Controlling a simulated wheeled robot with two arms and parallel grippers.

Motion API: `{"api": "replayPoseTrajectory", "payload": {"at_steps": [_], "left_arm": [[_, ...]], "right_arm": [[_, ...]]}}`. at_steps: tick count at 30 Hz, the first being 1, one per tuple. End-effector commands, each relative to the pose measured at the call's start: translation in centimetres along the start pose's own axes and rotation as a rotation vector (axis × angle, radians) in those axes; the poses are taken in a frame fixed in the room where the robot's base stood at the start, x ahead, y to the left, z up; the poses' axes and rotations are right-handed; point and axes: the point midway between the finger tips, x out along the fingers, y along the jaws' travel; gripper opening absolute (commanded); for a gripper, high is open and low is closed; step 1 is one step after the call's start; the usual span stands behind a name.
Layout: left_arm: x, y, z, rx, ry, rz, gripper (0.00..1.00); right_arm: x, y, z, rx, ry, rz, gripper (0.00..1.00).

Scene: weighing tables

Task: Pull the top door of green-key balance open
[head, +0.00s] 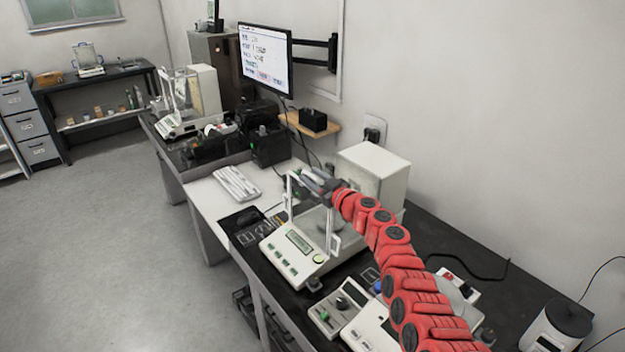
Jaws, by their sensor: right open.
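The green-key balance (292,250) stands on the dark table in the middle of the head view, with a green display and green keys on its sloped front panel. Its clear weighing chamber (310,218) rises behind the panel, with a cream housing (372,170) at the back. My right gripper (305,180) is at the top of the chamber, open, with its red arm reaching in from the lower right. The arm covers part of the chamber and housing. I cannot tell whether the fingers touch the top door. My left gripper is not in view.
A keyboard (236,183) lies on the white table section behind. A monitor (266,58) hangs on a wall arm. Another balance (183,115) stands farther back. Small devices (340,304) sit right of the green-key balance, below my arm. The floor at left is clear.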

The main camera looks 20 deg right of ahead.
Motion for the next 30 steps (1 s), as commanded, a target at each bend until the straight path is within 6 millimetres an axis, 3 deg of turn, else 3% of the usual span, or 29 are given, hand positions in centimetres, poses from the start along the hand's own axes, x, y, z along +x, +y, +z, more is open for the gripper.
{"api": "replayPoseTrajectory", "payload": {"at_steps": [5, 13, 30], "left_arm": [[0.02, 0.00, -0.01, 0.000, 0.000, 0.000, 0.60], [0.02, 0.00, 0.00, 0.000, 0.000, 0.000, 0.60], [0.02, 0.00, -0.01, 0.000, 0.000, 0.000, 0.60]], "right_arm": [[0.01, -0.04, 0.00, 0.000, 0.000, -0.001, 0.45], [-0.01, -0.05, 0.02, 0.000, 0.000, -0.001, 0.00], [-0.01, -0.08, 0.04, 0.000, 0.000, -0.002, 0.00]]}}
